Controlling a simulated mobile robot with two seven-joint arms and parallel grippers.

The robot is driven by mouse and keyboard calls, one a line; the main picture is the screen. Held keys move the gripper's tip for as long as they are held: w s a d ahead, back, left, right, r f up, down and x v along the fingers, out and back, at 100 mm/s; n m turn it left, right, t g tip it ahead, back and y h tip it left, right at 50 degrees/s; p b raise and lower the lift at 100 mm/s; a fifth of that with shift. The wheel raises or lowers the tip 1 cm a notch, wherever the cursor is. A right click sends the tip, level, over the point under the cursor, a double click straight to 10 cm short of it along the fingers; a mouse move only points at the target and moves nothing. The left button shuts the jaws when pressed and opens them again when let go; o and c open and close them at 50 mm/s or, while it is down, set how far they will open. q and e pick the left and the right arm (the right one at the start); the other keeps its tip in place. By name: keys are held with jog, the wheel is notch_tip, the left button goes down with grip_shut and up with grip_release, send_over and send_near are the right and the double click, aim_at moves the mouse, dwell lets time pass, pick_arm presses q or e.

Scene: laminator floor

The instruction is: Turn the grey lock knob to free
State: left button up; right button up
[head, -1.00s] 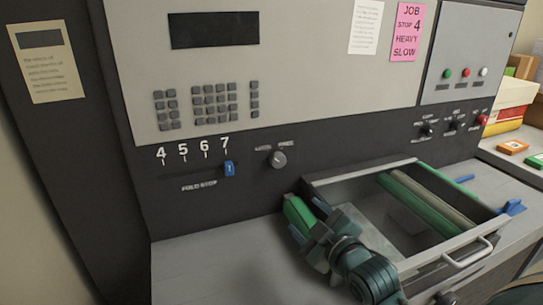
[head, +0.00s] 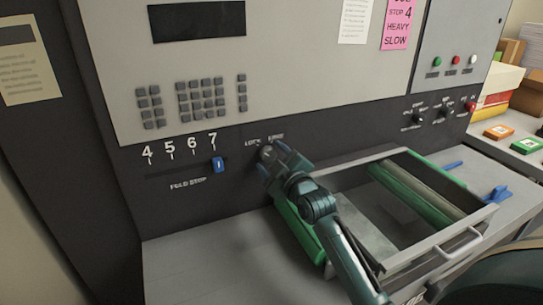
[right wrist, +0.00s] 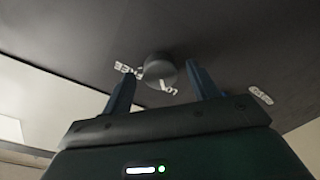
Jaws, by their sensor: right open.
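The grey lock knob (head: 266,152) is on the dark front panel, below the LOCK and FREE labels, right of the fold stop scale. In the right wrist view the knob (right wrist: 159,69) is a round dark grey shape, seen between and beyond the fingertips. My right gripper (head: 275,162) is open, with its blue fingers pointing at the panel close to the knob and partly hiding it. I cannot tell if either finger touches it, nor which way its pointer faces. My left gripper is not in view.
The blue fold stop slider (head: 218,165) stands at 7, left of the knob. Small switches (head: 419,119) are on the panel at right. A pink note (head: 397,24) reads stop 4, heavy, slow.

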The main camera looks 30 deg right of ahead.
jog(key=shift+w, duration=0.35)
jog(key=shift+c, duration=0.3)
jog(key=c, duration=0.9)
